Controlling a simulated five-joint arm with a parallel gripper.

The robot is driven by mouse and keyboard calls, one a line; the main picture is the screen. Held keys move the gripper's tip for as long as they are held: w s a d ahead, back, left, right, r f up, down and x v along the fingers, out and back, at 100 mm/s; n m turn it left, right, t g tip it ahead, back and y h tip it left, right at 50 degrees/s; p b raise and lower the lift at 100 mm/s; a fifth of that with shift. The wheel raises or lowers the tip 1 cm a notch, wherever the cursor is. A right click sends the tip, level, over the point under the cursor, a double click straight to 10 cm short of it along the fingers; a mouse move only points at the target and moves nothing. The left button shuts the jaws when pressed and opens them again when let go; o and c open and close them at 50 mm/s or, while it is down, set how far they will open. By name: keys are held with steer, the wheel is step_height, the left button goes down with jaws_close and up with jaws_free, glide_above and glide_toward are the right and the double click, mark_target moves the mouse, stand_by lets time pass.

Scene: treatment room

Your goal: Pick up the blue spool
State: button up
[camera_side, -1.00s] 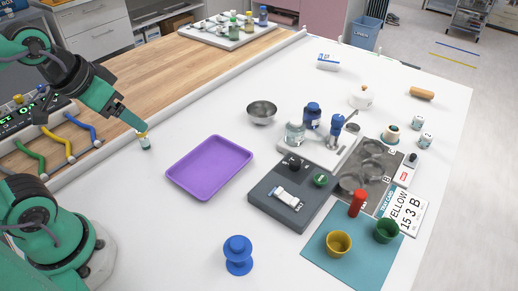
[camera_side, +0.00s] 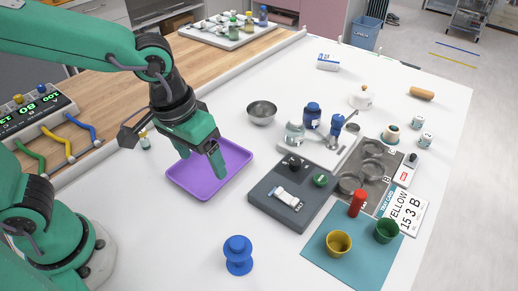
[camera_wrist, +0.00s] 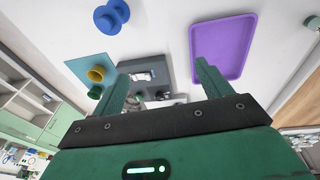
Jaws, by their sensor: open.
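The blue spool (camera_side: 238,255) stands upright on the white table near its front edge in the side view. It also shows at the top left of the wrist view (camera_wrist: 112,16). My gripper (camera_side: 203,172) is over the purple tray, up and to the left of the spool in the side view, and apart from it. In the wrist view my gripper (camera_wrist: 162,85) has its two fingers spread with nothing between them.
The purple tray (camera_side: 236,152) lies under my gripper. A dark grey block (camera_side: 268,203) with a white device stands right of the tray. A teal mat (camera_side: 318,250) with yellow and green cups lies right of the spool. The table around the spool is clear.

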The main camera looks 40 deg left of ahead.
steer(key=g+y, duration=0.1)
steer(key=g, duration=0.1)
glide_above(237, 243)
steer(key=f, duration=0.6)
steer(key=shift+s+d+f, duration=0.15)
steer(key=shift+s, duration=0.05)
steer(key=shift+f, duration=0.1)
steer(key=shift+f, duration=1.2)
steer(key=shift+f, duration=0.1)
steer(key=shift+w+f, duration=0.2)
steer(key=shift+f, duration=2.3)
steer(key=shift+c, duration=0.3)
steer(key=c, duration=1)
